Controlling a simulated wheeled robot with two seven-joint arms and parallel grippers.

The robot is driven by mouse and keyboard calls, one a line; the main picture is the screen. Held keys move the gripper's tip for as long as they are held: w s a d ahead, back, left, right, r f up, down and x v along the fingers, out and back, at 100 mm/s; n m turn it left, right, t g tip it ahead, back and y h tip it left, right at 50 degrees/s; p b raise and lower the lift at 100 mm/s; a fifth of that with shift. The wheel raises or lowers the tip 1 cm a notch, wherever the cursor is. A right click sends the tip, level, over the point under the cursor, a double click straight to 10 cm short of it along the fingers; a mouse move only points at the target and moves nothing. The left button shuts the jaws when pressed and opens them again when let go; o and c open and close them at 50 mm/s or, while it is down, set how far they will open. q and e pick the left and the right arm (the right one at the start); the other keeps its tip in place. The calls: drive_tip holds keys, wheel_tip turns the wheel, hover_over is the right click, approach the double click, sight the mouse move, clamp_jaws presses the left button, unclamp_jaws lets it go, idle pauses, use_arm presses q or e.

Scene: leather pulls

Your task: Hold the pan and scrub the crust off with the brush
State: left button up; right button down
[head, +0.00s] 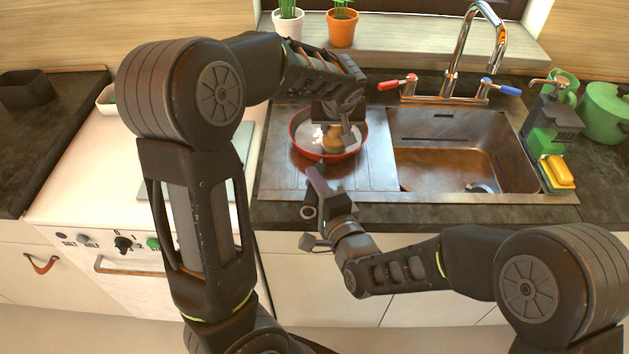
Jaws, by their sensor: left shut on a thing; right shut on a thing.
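A round red-rimmed pan (303,147) sits on the ribbed metal drainboard left of the sink basin. Pale patches show on its inner surface, but I cannot tell how much crust is there. My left gripper (338,124) is above the pan, shut on a tan brush (331,143) that reaches down into it. I cannot see clearly whether its bristles touch the bottom. My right gripper (316,197) is at the counter's front edge, shut on the pan's dark handle (317,178), which points toward me. The gripper partly hides the handle.
The empty sink basin (455,165) lies to the right, with a chrome tap (462,60) behind it. A soap dispenser (548,115), yellow sponge (557,172) and green pot (602,110) stand farther right. Potted plants (341,30) line the sill. A white stove (85,180) is at left.

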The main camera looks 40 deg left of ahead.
use_arm(q)
drive_tip(key=shift+w+a+f, duration=0.1)
drive_tip(key=shift+w+a, duration=0.05)
drive_tip(key=shift+w, duration=0.95)
use_arm(e)
drive_tip(key=shift+r, duration=0.1)
use_arm(q)
drive_tip(key=shift+w+a, duration=0.2)
drive_tip(key=shift+w, duration=1.45)
drive_tip(key=shift+s+d, duration=0.15)
drive_tip(key=shift+s, duration=0.75)
drive_tip(key=shift+s+d, duration=0.1)
drive_tip(key=shift+s, duration=0.75)
drive_tip(key=shift+f, duration=0.1)
drive_tip(key=shift+s, duration=0.15)
drive_tip(key=shift+s+d, duration=0.15)
drive_tip(key=shift+s, duration=0.65)
drive_tip(key=shift+s+d, duration=0.1)
drive_tip(key=shift+s, duration=0.7)
